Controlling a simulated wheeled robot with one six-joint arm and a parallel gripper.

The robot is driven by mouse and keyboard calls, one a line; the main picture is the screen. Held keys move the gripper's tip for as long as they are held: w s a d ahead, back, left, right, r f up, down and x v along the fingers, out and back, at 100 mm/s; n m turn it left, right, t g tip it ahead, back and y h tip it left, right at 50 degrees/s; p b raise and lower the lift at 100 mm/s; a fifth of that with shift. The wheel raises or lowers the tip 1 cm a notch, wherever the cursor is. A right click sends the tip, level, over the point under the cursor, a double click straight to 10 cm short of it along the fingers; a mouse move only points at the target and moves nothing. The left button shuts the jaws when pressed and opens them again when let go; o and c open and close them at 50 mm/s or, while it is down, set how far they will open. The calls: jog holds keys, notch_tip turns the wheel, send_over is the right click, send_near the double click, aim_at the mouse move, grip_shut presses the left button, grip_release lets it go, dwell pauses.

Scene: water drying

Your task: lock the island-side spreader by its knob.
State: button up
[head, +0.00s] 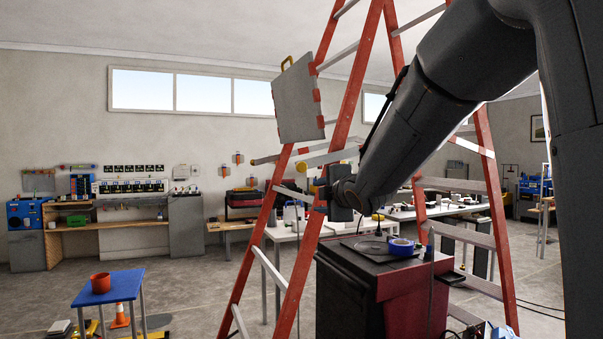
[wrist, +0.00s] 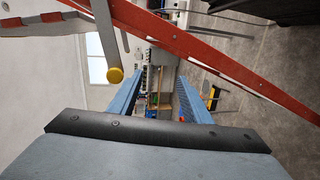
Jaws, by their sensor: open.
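The yellow knob (wrist: 115,75) shows in the wrist view, left of my fingers, at the end of a grey spreader bar (wrist: 103,35). In the head view the knob (head: 302,167) sits at the left end of a pale spreader bar (head: 330,158) on the orange stepladder (head: 352,95). My gripper (wrist: 160,80) is open, with two blue fingers apart and nothing between them. In the head view it is just below the knob, by the ladder's rail, and its fingertips are hard to make out. Whether the spreader is locked I cannot tell.
A grey panel (head: 298,100) with a yellow handle hangs on the ladder, above the knob. A dark red cabinet (head: 415,295) with blue tape (head: 401,247) on top stands below my arm. A blue stool (head: 110,288) with a red pot stands at lower left. Open floor lies between.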

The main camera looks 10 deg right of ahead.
aim_at(303, 168)
notch_tip(303, 168, up, 7)
jog(key=w+a+n+t+y, duration=0.2)
jog(key=n, duration=0.2)
jog(key=shift+w+a+r+p, duration=0.1)
jog(key=shift+w+a+p, duration=0.15)
jog(key=shift+w, duration=0.95)
jog(key=shift+w+a+f+p, duration=0.1)
jog(key=shift+w+p, duration=0.15)
jog(key=shift+w, duration=1)
jog(key=shift+w+a+r+p, duration=0.1)
jog(key=shift+w+a+p, duration=0.15)
jog(key=shift+w, duration=0.95)
grip_shut()
